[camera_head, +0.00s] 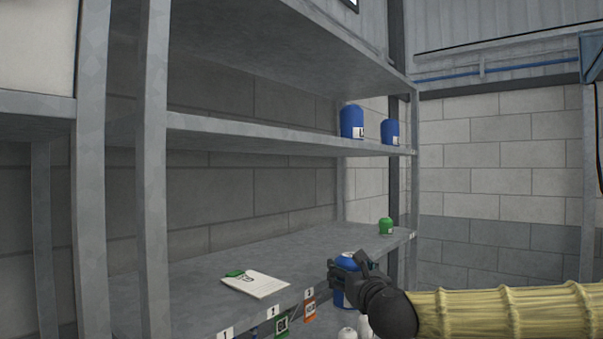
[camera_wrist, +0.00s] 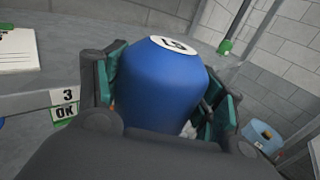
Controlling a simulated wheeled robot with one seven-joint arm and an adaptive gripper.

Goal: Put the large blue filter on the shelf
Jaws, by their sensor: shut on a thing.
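My gripper (camera_head: 352,272) is shut on a large blue filter (camera_wrist: 160,88), with a finger on each side of it in the wrist view. The filter has a white round label with dark marks on its end. In the head view the held filter (camera_head: 347,261) is partly hidden by the gripper and sits in front of the lower shelf's front edge. The grey shelf unit (camera_head: 200,280) has a lower board and an upper board (camera_head: 280,138). Two other blue filters, (camera_head: 352,121) and (camera_head: 390,131), stand upright at the right end of the upper board.
A clipboard with paper (camera_head: 257,284) lies on that board, left of my gripper. Numbered tags (camera_head: 309,304) hang along its front edge. White bottle-like things (camera_head: 347,333) show below my gripper. The middle of the upper board is clear.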

